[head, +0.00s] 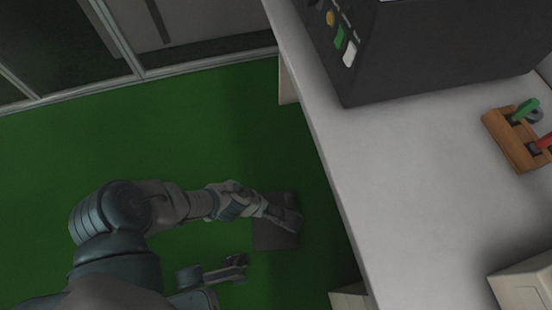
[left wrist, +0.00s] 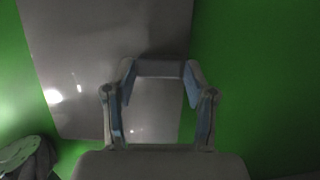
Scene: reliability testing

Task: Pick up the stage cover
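A flat grey plate (head: 276,238), which I take to be the stage cover, shows in the head view against the green floor, left of the table. My left gripper (head: 288,217) reaches over its right part and hides some of it. In the left wrist view the plate (left wrist: 90,70) fills the left and centre, shiny and face-on, behind my left gripper (left wrist: 161,69).
A white table (head: 420,180) stands on the right, its left edge close to my left gripper. A dark box with coloured buttons (head: 420,50) and a wooden holder (head: 512,140) are on it. Green floor (head: 200,110) is open toward the glass-panelled wall (head: 190,25).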

